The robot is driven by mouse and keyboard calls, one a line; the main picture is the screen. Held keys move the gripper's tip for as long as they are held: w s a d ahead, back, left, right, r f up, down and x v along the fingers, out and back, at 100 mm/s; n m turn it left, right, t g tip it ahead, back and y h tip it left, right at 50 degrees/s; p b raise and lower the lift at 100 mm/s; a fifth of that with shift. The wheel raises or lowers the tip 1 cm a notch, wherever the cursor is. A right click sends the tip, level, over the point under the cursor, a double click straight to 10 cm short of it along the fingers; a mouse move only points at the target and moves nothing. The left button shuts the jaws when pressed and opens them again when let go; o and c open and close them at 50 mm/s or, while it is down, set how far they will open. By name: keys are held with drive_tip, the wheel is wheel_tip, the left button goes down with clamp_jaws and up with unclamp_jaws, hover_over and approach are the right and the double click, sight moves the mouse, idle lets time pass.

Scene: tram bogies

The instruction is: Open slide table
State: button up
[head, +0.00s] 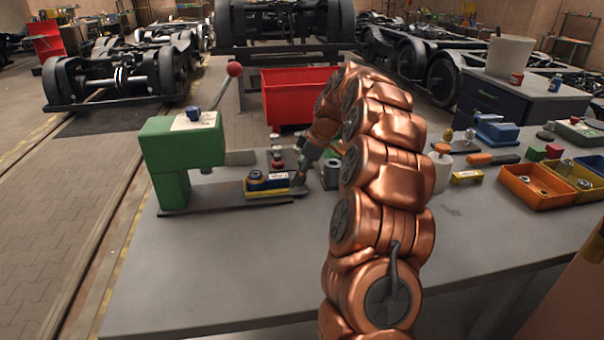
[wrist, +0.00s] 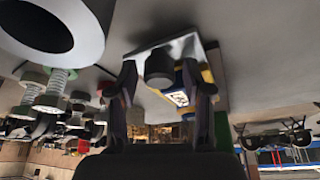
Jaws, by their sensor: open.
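A green press (head: 172,165) with a red-ball lever stands at the left of the bench. Its slide table (head: 235,200) is a flat grey plate reaching right from the press base. A blue part in a yellow-edged holder (head: 268,184) sits on it, out to the right of the press head. My gripper (head: 303,180) is at the slide's right end. In the wrist view my gripper (wrist: 165,88) is open, with a dark round knob (wrist: 160,68) between its fingers. The knob is on the end of the light grey plate (wrist: 180,47). I cannot tell whether the fingers touch it.
A red bin (head: 290,95) stands behind the bench. Orange trays (head: 537,203) and small parts fill the right side. The front of the bench (head: 230,270) is clear.

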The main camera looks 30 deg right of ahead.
idle(0.3)
drive_tip(key=v, duration=1.2)
drive_tip(key=shift+d, duration=0.1)
idle(0.4)
